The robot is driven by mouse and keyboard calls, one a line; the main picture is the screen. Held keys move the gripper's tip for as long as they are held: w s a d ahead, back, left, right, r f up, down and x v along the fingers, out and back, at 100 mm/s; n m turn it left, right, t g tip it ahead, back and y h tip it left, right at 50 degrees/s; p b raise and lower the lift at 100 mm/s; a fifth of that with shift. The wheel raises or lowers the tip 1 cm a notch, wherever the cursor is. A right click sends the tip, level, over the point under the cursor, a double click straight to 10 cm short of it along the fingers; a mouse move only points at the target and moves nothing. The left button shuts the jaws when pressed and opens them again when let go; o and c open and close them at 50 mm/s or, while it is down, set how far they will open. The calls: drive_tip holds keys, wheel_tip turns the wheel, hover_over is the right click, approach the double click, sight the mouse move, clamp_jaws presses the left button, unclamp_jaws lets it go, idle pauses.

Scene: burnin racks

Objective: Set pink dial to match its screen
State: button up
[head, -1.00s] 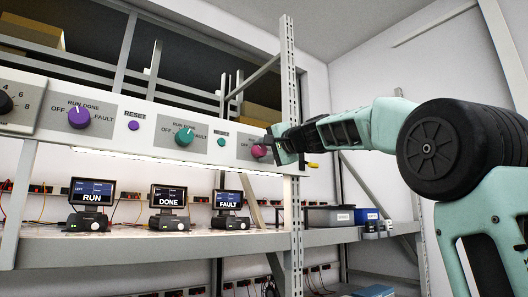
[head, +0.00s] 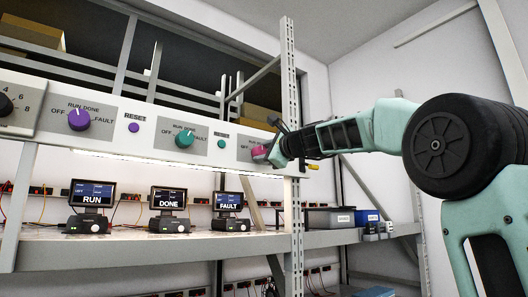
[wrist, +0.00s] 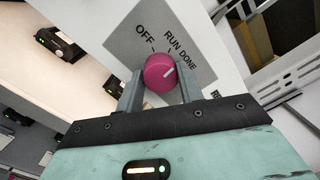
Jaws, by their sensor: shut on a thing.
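The pink dial (wrist: 159,70) is on a grey plate (wrist: 122,42) marked OFF, RUN and DONE; a further label at the right is partly hidden by my gripper. Its white mark points up and right, roughly at DONE. My gripper (wrist: 158,84) is shut on the dial, one finger on each side. In the head view the dial (head: 261,152) is at the right end of the panel, partly covered by my gripper (head: 268,152). Below stand three screens: the left screen (head: 92,193) reads RUN, the middle screen (head: 168,199) DONE, the right screen (head: 228,202) FAULT.
A purple dial (head: 79,119) and a teal dial (head: 184,136) are on the same panel, with a purple reset button (head: 134,128) and a teal reset button (head: 221,144). A rack post (head: 289,80) rises close beside my gripper. Bins stand on the shelf at right.

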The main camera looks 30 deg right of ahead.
drive_tip(key=shift+m, duration=0.7)
drive_tip(key=shift+f, duration=0.1)
drive_tip(key=o, duration=1)
drive_tip(key=s+d+f+b, duration=0.1)
drive_tip(key=s+b, duration=0.5)
drive_tip(key=s, duration=1.1)
drive_tip(key=shift+s, duration=0.2)
